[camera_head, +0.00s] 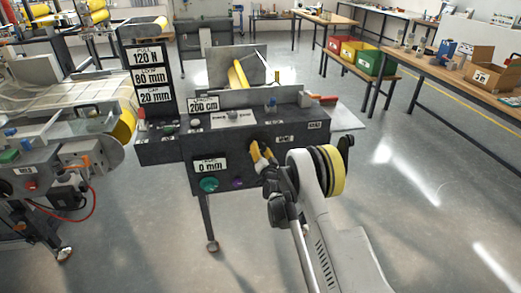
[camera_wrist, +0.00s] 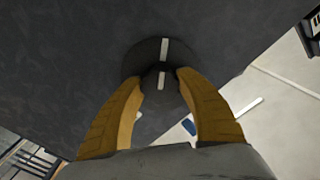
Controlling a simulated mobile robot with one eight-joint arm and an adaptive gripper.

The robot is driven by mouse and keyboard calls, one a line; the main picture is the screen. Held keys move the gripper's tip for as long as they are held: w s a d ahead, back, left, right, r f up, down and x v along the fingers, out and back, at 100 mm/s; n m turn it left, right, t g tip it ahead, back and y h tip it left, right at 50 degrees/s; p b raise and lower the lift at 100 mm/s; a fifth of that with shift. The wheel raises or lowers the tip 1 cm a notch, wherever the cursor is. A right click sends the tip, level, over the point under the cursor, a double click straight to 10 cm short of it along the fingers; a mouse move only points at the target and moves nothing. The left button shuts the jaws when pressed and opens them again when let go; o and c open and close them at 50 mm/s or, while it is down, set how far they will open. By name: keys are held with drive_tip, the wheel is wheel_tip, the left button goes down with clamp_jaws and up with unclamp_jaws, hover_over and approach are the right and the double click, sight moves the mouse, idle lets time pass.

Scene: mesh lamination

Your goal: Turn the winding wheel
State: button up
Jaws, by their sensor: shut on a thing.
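The winding wheel appears to be the dark round knob (camera_wrist: 148,57) with white index marks, on the dark front panel of the machine (camera_head: 230,148). In the wrist view, my gripper (camera_wrist: 160,78) has its two yellow fingers closed on either side of the knob's raised grip. In the head view, my gripper (camera_head: 258,152) is at the right part of the front panel and hides most of the knob. A green knob (camera_head: 208,184) and a purple knob (camera_head: 237,183) sit lower left on the panel.
Signs reading 120 N, 80 mm and 20 mm stand on a dark board (camera_head: 150,80) at left. Another machine (camera_head: 50,160) with a red cable is at far left. Benches with bins (camera_head: 355,56) and boxes line the right. The floor at right is clear.

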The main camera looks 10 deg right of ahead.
drive_tip(key=m, duration=0.6)
drive_tip(key=shift+r, duration=0.1)
drive_tip(key=m, duration=0.6)
drive_tip(key=shift+m, duration=0.3)
idle(0.3)
drive_tip(key=o, duration=1.2)
drive_tip(key=shift+d, duration=0.1)
drive_tip(key=s, duration=0.7)
drive_tip(key=shift+s, duration=0.25)
